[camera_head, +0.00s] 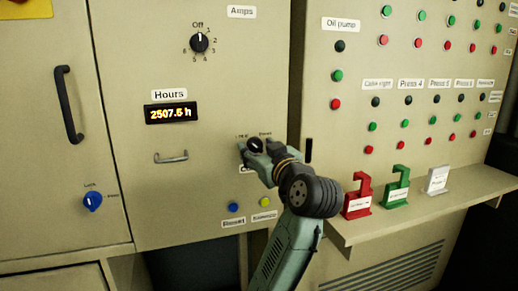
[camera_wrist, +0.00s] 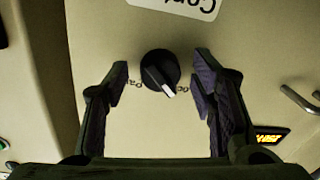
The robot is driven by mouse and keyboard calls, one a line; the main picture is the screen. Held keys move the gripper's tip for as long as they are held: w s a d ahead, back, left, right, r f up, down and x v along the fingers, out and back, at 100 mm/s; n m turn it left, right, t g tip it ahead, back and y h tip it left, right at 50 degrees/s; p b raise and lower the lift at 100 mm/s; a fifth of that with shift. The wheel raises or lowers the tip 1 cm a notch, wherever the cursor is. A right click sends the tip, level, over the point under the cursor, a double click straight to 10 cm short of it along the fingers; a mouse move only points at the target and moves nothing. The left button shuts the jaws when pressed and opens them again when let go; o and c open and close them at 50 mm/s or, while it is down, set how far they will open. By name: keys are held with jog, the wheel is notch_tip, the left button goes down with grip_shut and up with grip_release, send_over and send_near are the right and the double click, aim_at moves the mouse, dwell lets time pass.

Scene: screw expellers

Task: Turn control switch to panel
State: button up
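The control switch (camera_head: 254,145) is a small black rotary knob on the beige cabinet front, at the centre of the head view. In the wrist view the knob (camera_wrist: 161,71) is round and black, with a pale bar pointing down and slightly right. Small labels lie on either side of it, too small to read there. A white label reading partly "Cont" (camera_wrist: 178,5) is at the top of the wrist view. My gripper (camera_wrist: 161,82) is open, with one finger on each side of the knob and gaps showing between both fingers and it. My gripper (camera_head: 254,151) partly hides the panel below the knob.
A metal handle (camera_head: 171,157) and the hours display (camera_head: 171,112) are to the left. Blue (camera_head: 233,208) and yellow (camera_head: 265,202) buttons sit below. Red (camera_head: 357,197) and green (camera_head: 396,188) tag holders stand on a ledge (camera_head: 430,205) to the right.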

jog(key=c, duration=1.1)
jog(key=m, duration=0.4)
jog(key=shift+m+p, duration=0.35)
jog(key=shift+m, duration=0.05)
jog(key=m+p, duration=0.1)
jog(key=m, duration=0.3)
jog(key=shift+m+t, duration=0.3)
jog(key=shift+t, duration=0.1)
jog(key=m+p, duration=0.1)
jog(key=m, duration=0.3)
jog(key=shift+a+m, duration=0.1)
jog(key=shift+m, duration=0.3)
jog(key=shift+m+h+p, duration=0.5)
jog(key=shift+m+p, duration=0.4)
jog(key=shift+m, duration=1.3)
jog(key=shift+f, duration=0.1)
